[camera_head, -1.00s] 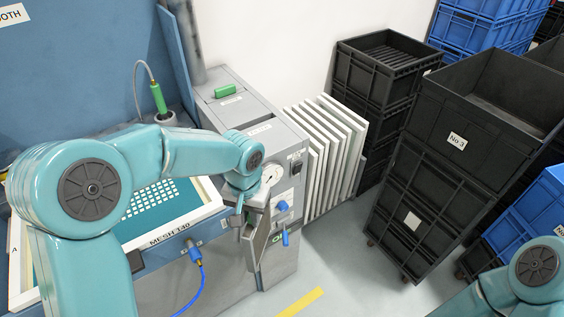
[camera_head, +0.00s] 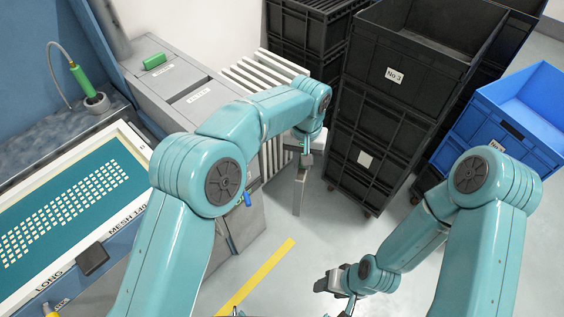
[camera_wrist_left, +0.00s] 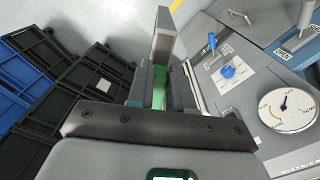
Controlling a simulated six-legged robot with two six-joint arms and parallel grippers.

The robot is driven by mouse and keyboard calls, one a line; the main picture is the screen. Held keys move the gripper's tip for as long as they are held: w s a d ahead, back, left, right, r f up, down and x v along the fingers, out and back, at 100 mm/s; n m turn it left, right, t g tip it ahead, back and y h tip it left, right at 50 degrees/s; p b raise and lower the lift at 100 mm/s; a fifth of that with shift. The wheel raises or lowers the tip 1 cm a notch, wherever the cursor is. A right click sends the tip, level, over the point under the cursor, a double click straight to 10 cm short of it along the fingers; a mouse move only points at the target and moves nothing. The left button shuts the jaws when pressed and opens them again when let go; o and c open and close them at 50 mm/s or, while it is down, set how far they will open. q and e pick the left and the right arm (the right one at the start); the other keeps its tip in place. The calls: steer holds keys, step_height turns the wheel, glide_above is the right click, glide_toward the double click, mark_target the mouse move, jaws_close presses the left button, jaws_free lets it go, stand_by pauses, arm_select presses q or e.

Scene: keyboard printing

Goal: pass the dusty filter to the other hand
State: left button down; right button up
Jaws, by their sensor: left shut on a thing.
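My left gripper (camera_head: 303,160) is shut on the dusty filter (camera_head: 299,192), a narrow grey slab that hangs down from the jaws over the floor. In the left wrist view the filter (camera_wrist_left: 163,38) stands upright between the fingers, with a green part (camera_wrist_left: 159,86) close to the jaws. My right gripper (camera_head: 338,283) is low in the head view, to the right of and below the filter and apart from it. I see nothing in it, but its fingers are too small and dark to judge.
A grey machine (camera_head: 200,97) with a green handle stands at left, beside a screen frame (camera_head: 75,205). White panels (camera_head: 265,72) lean behind the left arm. Black crates (camera_head: 385,120) and a blue crate (camera_head: 520,115) stand at right. Bare floor (camera_head: 285,275) with a yellow stripe lies between.

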arm_select(q)
steer(key=shift+f, duration=0.35)
arm_select(e)
steer(key=w+d+r+n+t+h, duration=0.1)
steer(key=w+r+t, duration=0.1)
steer(key=w+t, duration=0.45)
steer(key=w+r+n+t+h, duration=0.1)
steer(key=w+r+t, duration=0.15)
steer(key=w, duration=0.65)
steer(key=a+r+n+t+y, duration=0.2)
steer(key=a+r+n+t, duration=0.15)
steer(key=a, duration=0.95)
arm_select(q)
steer(key=a+f+n, duration=0.6)
steer(key=a+f, duration=0.1)
steer(key=f, duration=0.3)
steer(key=shift+s+f+n, duration=0.25)
steer(key=shift+s+n, duration=0.15)
arm_select(e)
steer(key=x, duration=1.2)
steer(key=shift+a+f, duration=0.15)
